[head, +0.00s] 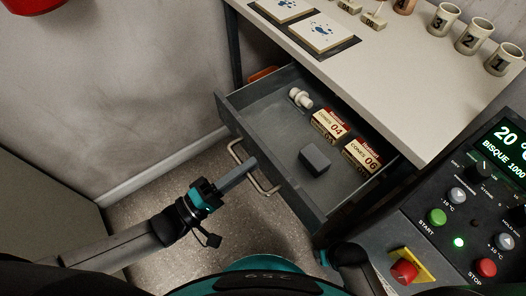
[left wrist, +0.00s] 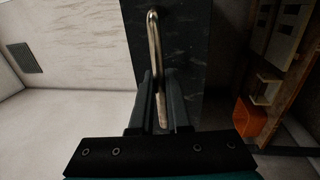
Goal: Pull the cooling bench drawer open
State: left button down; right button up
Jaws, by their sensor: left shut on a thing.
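The cooling bench drawer (head: 262,122) stands open in the head view, pulled out from under the pale bench top (head: 400,100). Its metal bar handle (head: 264,187) is on the front panel and also shows in the left wrist view (left wrist: 153,50). My left gripper (head: 248,165) is shut on the handle, its fingers on either side of the bar in the left wrist view (left wrist: 161,110). Part of the handle is hidden by the fingers. My right gripper is not in view.
In the drawer lie two cone boxes (head: 328,127), a dark grey block (head: 315,158) and a white piece (head: 300,98). Numbered cups (head: 469,38) and tiles (head: 321,33) stand on the bench. A control panel (head: 470,215) is at right. The floor left of the drawer is clear.

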pick_arm(q)
jog(key=shift+v, duration=0.9)
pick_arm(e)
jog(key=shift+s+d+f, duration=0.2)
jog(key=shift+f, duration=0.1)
pick_arm(q)
jog(key=shift+r, duration=0.25)
jog(key=c, duration=0.9)
grip_release()
jog(key=v, duration=1.5)
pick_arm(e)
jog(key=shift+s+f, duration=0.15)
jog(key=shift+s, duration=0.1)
pick_arm(q)
jog(key=shift+s+a, duration=0.1)
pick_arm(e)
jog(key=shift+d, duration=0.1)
